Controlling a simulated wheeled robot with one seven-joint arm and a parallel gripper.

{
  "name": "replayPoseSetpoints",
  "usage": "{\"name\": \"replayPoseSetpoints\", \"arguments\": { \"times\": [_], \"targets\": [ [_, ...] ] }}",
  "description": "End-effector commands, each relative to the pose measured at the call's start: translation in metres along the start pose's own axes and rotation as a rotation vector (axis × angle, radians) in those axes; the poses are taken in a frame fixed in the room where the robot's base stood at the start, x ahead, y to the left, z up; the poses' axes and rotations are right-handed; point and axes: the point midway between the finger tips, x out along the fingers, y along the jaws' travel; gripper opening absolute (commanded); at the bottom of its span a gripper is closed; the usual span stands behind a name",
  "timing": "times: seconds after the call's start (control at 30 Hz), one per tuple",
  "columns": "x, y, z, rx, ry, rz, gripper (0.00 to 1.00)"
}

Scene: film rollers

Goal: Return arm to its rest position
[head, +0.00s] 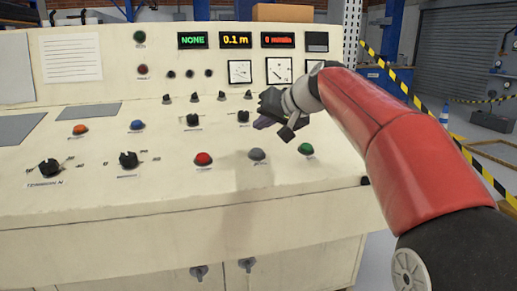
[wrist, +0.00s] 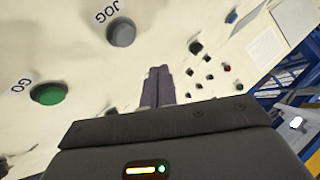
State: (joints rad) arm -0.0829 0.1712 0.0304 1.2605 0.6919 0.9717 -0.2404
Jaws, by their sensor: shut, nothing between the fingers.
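My gripper (head: 264,122) is at the end of my red arm, in front of the cream control panel (head: 60,205) in the head view. Its fingers are together and hold nothing; they also show in the wrist view (wrist: 158,87). The gripper is above the right part of the sloped panel. In the wrist view, the green GO button (wrist: 48,94) and the grey JOG button (wrist: 121,32) lie to the left of the fingers. In the head view the grey button (head: 257,155) and green button (head: 306,149) are below the gripper.
A red button (head: 203,159), black knobs (head: 129,160) and small displays (head: 236,40) are on the panel. Yellow-black tape (head: 420,103) crosses the area at the right, before a grey shutter (head: 465,60). A cardboard box (head: 282,12) sits behind the panel.

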Motion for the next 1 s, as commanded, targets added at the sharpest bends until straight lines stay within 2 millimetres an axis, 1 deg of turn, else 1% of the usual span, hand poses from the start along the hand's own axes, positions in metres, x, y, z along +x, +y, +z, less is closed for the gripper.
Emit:
{"name": "replayPoseSetpoints", "arguments": {
  "times": [0.07,0.17,0.27,0.3,0.37,0.4,0.47,0.5,0.57,0.6,0.7,0.8,0.83,0.9,1.0],
  "targets": [
    [-0.009,0.003,0.010,0.001,-0.008,0.024,0.00],
    [-0.031,0.012,0.041,0.006,-0.034,0.092,0.00],
    [-0.062,0.028,0.091,0.012,-0.074,0.195,0.00],
    [-0.075,0.036,0.115,0.012,-0.091,0.240,0.00],
    [-0.093,0.049,0.153,0.014,-0.117,0.306,0.00],
    [-0.104,0.057,0.179,0.015,-0.135,0.349,0.00],
    [-0.120,0.071,0.219,0.015,-0.162,0.411,0.00],
    [-0.130,0.080,0.245,0.015,-0.179,0.451,0.00],
    [-0.142,0.092,0.283,0.012,-0.203,0.505,0.00],
    [-0.148,0.100,0.306,0.011,-0.217,0.536,0.00],
    [-0.159,0.115,0.351,0.005,-0.245,0.596,0.00],
    [-0.165,0.126,0.381,0.000,-0.265,0.634,0.00],
    [-0.166,0.128,0.386,0.000,-0.269,0.641,0.00],
    [-0.168,0.131,0.394,-0.002,-0.274,0.652,0.00],
    [-0.168,0.131,0.394,-0.002,-0.275,0.653,0.00]
  ]
}}
